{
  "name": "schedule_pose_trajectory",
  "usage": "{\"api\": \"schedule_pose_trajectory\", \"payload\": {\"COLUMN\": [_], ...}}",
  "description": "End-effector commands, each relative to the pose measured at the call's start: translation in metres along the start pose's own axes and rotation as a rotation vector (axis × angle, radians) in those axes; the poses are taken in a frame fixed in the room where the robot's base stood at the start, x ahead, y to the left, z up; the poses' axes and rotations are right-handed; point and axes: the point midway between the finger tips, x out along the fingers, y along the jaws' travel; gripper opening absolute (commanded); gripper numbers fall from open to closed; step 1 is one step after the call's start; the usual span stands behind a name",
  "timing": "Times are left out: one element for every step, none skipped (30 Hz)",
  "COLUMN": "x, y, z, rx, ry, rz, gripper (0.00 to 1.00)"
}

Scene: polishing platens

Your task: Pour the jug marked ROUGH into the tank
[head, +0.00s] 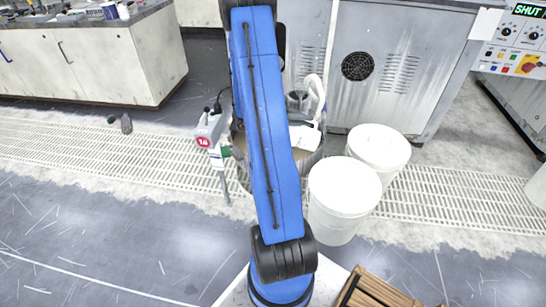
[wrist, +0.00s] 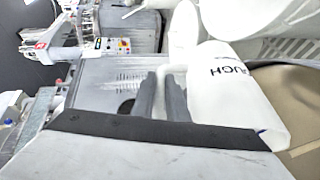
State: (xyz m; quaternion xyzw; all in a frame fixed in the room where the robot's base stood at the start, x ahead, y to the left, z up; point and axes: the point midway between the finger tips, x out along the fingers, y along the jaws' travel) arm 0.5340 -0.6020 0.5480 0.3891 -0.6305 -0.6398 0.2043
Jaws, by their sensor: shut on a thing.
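The white jug (wrist: 235,88) fills the right of the wrist view, with the letters "UGH" readable on its side and the rest of the word hidden. My gripper (wrist: 160,98) is shut on its handle. In the head view the jug (head: 303,137) shows just right of my blue arm, over the tank (head: 310,163). The tank is a round metal vessel with a brownish inside, largely hidden behind the arm. Its tan inside also shows beside the jug in the wrist view (wrist: 296,90). The jug looks tilted; no stream of liquid is visible.
Two white buckets (head: 345,188) (head: 380,148) stand right of the tank. Behind are a grey cabinet (head: 385,75) and a control panel reading SHUT (head: 520,38). A wooden crate (head: 375,290) is at the front.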

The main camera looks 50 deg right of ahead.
Motion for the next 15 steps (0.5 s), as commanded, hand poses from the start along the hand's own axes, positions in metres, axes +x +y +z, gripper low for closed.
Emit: {"api": "schedule_pose_trajectory", "payload": {"x": [-0.0008, -0.0012, -0.0016, -0.0020, -0.0024, -0.0029, -0.0032, -0.0036, -0.0040, -0.0043, -0.0046, -0.0050, -0.0053, -0.0056, -0.0061], "y": [-0.0005, -0.0008, -0.0011, -0.0014, -0.0016, -0.0019, -0.0022, -0.0025, -0.0028, -0.0032, -0.0035, -0.0040, -0.0044, -0.0047, -0.0052], "z": [-0.0008, -0.0012, -0.0016, -0.0020, -0.0023, -0.0028, -0.0031, -0.0034, -0.0038, -0.0041, -0.0044, -0.0048, -0.0052, -0.0055, -0.0059], "rx": [-0.001, -0.002, -0.002, -0.003, -0.004, -0.005, -0.005, -0.006, -0.007, -0.008, -0.009, -0.010, -0.011, -0.012, -0.013], "ry": [0.001, 0.000, 0.000, 0.000, 0.000, 0.000, 0.000, 0.000, 0.000, 0.000, 0.000, 0.000, 0.000, 0.000, -0.001], "rz": [0.003, 0.005, 0.007, 0.009, 0.011, 0.014, 0.016, 0.018, 0.020, 0.022, 0.023, 0.026, 0.027, 0.029, 0.031], "gripper": [0.00, 0.00, 0.00, 0.00, 0.00, 0.00, 0.00, 0.00, 0.00, 0.00, 0.00, 0.00, 0.00, 0.00, 0.00]}}
